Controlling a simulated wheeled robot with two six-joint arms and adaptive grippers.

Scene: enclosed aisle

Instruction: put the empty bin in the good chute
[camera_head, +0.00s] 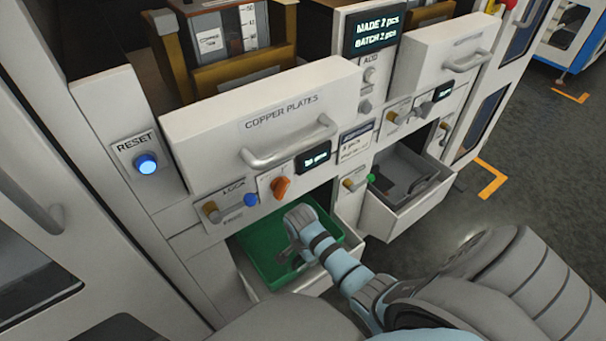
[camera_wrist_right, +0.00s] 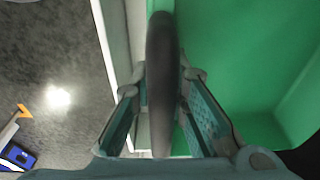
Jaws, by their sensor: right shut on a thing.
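The green bin (camera_head: 268,247) sits in the open lower-left drawer of the machine. The part of its floor that I see is bare; my arm hides some of it. In the right wrist view the green bin (camera_wrist_right: 245,55) fills the right side. My right gripper (camera_head: 291,256) reaches down into the bin area. In the wrist view the right gripper (camera_wrist_right: 162,80) is shut on a dark bar (camera_wrist_right: 161,45), which looks like the bin's handle. I cannot read which chute is labelled good. My left gripper is not in view.
The pulled-out lower-right drawer (camera_head: 403,212) holds a grey bin (camera_head: 393,176). Above is the copper plates drawer (camera_head: 265,125), with an orange knob (camera_head: 281,187) below it. A reset button (camera_head: 147,163) is at left. Open floor (camera_head: 530,185) lies to the right.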

